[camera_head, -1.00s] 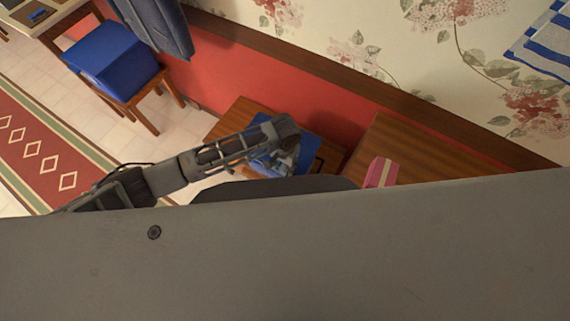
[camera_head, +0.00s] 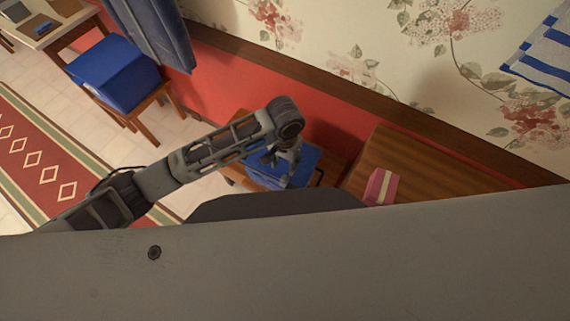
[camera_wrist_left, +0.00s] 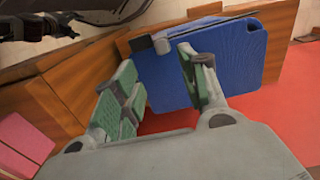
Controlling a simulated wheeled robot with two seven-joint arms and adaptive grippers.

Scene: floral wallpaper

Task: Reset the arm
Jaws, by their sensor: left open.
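My left arm reaches in from the left in the head view, with its elbow or wrist raised near the red wall. My left gripper (camera_head: 277,157) hangs from it above a blue object (camera_head: 303,165) on a low wooden piece of furniture. In the left wrist view my left gripper (camera_wrist_left: 165,88) is open, its green-padded fingers apart. The blue object (camera_wrist_left: 235,62), flat with rounded corners, lies beyond the fingers. I see nothing held between them. My right gripper is not in view.
A wooden cabinet top (camera_head: 425,172) with a pink box (camera_head: 381,187) stands to the right. A blue-cushioned chair (camera_head: 115,72), a curtain (camera_head: 155,30) and a patterned rug (camera_head: 40,160) are at left. My grey body covers the lower head view.

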